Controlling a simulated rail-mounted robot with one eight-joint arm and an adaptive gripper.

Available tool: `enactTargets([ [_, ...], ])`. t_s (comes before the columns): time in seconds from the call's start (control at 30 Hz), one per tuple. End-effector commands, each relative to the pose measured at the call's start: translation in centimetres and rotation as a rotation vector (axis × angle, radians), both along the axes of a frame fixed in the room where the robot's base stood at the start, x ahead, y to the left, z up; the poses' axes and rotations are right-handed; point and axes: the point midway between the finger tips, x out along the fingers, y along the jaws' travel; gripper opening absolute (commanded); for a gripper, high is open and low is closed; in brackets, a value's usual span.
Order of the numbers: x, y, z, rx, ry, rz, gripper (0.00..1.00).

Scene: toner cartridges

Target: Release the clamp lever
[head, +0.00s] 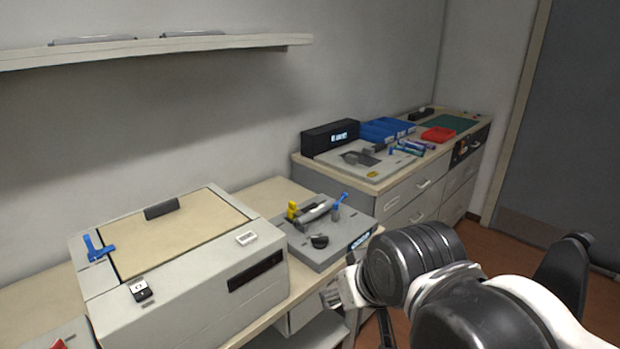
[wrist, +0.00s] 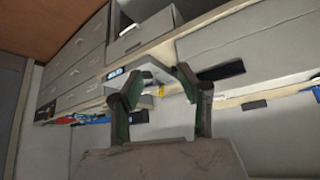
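A grey fixture (head: 325,250) stands on the bench in the middle of the head view. It carries a blue lever (head: 338,203), a yellow part (head: 292,210), a silver-grey cylinder (head: 315,211) and a black knob (head: 319,241). A second blue lever (head: 97,248) is on the large grey machine (head: 190,300) at the left. My gripper (wrist: 157,82) is open and empty in the wrist view, its two fingers apart. The fixture (wrist: 150,68) shows between and beyond the fingers, upside down. My wrist in the head view is to the right of the fixture, in front of the bench.
An open drawer (head: 303,313) sits below the fixture. The far bench holds a black display box (head: 330,137), blue bins (head: 386,130), a red tray (head: 438,134) and a grey board with small tools. A shelf (head: 160,46) runs along the wall above.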

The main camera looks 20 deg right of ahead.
Motion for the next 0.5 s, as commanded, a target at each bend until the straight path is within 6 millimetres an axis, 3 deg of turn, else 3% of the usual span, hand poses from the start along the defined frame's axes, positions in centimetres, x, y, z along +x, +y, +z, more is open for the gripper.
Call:
enactTargets([
  [0.17,2.9,-0.6,3.2,0.031,0.028,-0.054,0.36],
  [0.5,11.5,-3.1,9.4,0.118,0.108,-0.207,0.36],
])
